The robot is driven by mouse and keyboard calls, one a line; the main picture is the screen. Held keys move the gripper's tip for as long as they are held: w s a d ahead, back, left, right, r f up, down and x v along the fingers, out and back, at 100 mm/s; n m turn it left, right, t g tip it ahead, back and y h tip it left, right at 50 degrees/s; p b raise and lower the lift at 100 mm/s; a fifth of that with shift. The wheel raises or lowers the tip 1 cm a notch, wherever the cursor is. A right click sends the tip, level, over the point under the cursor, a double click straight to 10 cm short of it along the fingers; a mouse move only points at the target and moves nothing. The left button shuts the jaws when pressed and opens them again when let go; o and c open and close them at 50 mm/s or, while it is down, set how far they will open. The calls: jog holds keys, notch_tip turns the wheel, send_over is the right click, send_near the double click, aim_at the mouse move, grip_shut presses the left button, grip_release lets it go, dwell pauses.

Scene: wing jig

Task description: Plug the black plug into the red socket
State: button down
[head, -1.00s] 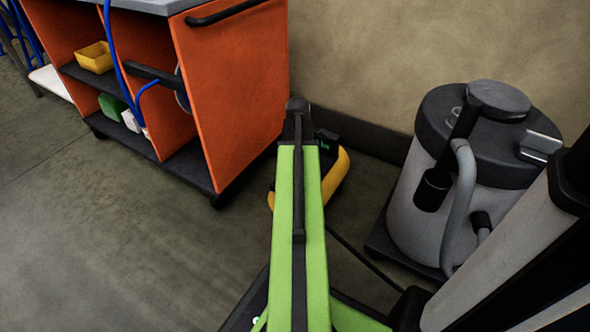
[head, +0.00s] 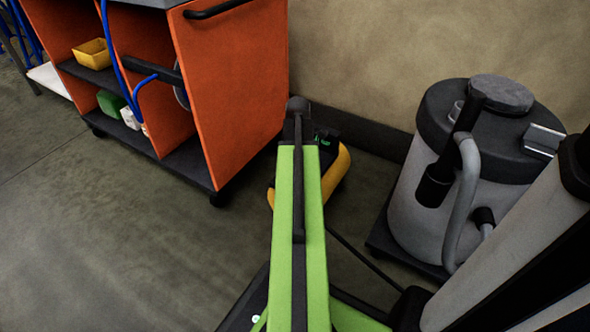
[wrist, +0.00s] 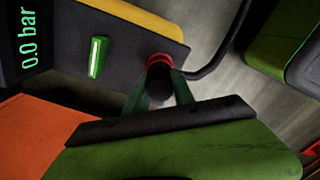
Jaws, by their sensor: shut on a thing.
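In the wrist view my gripper (wrist: 160,94) has its two green fingers shut around a short black plug (wrist: 159,82). The plug lines up with the red socket (wrist: 160,60) on a dark panel with a yellow edge. Its far end meets or overlaps the red ring; I cannot tell how deep it sits. In the head view the yellow and black unit (head: 338,172) is on the floor by the wall, partly behind my green arm. My gripper, the plug and the socket are hidden there.
A display (wrist: 30,45) reads 0.0 bar, beside a lit green indicator (wrist: 97,57). A dark hose (wrist: 215,62) curves right of the socket. An orange cart (head: 235,90) stands left and a grey canister vacuum (head: 450,170) right. Floor at lower left is clear.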

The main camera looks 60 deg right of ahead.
jog(key=c, duration=1)
grip_release()
jog(key=shift+r, duration=0.1)
notch_tip(320, 180, up, 17)
jog(key=p, duration=1.7)
jog(key=shift+r, duration=0.1)
